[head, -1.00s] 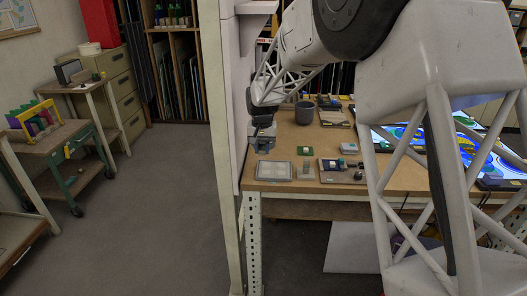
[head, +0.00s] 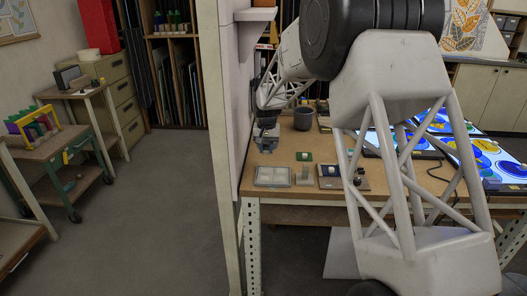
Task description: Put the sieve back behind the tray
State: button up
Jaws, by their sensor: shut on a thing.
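My gripper (head: 267,139) is at the left end of the workbench, close to the upright panel and beyond the tray as I see it. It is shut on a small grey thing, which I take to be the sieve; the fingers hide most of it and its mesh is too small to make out. I cannot tell whether it touches the bench. The tray (head: 272,176) is flat, pale grey and lies near the bench's front left corner, apart from my gripper.
A dark grey pot (head: 303,118) stands right of my gripper. The white panel (head: 221,130) borders the bench's left. Bright painted glass panels (head: 470,155) lie at the right.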

send_over(274, 161)
notch_tip(274, 161, down, 4)
jog(key=shift+s+f, duration=0.1)
jog(key=shift+s, duration=0.05)
dwell(0.5)
jog(key=shift+f, duration=2.35)
jog(key=shift+f, duration=0.6)
dwell(0.6)
jog(key=o, duration=1)
jog(key=shift+r, duration=0.1)
notch_tip(274, 161, up, 8)
jog(key=shift+f, duration=0.2)
jog(key=shift+s+r, duration=0.1)
